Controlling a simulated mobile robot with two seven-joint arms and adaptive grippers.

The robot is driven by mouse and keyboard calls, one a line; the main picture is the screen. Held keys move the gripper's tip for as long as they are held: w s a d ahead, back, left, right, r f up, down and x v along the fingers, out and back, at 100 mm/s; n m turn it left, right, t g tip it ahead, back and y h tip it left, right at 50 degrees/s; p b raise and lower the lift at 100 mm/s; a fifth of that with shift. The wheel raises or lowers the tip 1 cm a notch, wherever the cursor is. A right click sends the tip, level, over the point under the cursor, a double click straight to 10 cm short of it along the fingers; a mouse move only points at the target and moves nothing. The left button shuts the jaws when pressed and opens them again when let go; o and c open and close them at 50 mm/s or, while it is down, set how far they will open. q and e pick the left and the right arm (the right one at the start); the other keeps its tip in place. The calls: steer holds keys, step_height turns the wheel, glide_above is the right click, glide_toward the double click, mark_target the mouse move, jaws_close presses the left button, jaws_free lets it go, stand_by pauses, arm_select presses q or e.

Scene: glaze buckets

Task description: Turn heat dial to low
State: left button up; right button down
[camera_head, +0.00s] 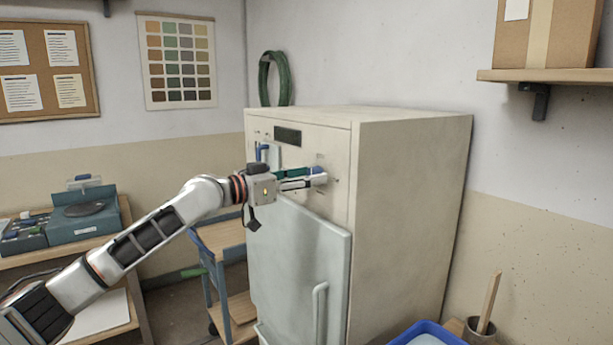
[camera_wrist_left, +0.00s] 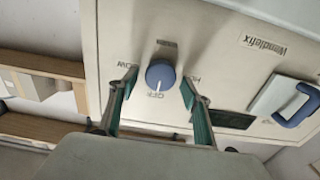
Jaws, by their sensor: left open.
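The blue round heat dial (camera_wrist_left: 160,74) is on the front panel of a cream cabinet-like appliance (camera_head: 410,190). In the left wrist view, the panel lettering looks turned over, with OFF just below the dial and LOW to its left. A pale mark on the dial's lower rim faces OFF. My left gripper (camera_head: 316,177) is open at the panel, with one finger on each side of the dial. In the wrist view gaps show between the fingertips and the dial. The head view shows the dial (camera_head: 318,169) partly covered by the fingers. My right gripper is out of view.
A blue handle (camera_wrist_left: 296,105) sits beside a dark display (camera_wrist_left: 231,119) on the same panel. The appliance's pale door (camera_head: 312,255) with a vertical handle is below my gripper. A blue cart (camera_head: 225,250) stands left of the appliance, and a blue tub (camera_head: 428,330) at front right.

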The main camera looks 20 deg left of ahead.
arm_select(q)
steer(key=c, duration=1.1)
steer(key=shift+o, duration=0.2)
steer(key=m+b, duration=0.2)
steer(key=m, duration=0.4)
steer(key=m+b, duration=0.3)
steer(key=m, duration=0.3)
steer(key=m+b, duration=0.3)
steer(key=m, duration=0.2)
steer(key=shift+s+d+f+m, duration=0.15)
steer(key=shift+f+m, duration=0.2)
steer(key=shift+m, duration=0.05)
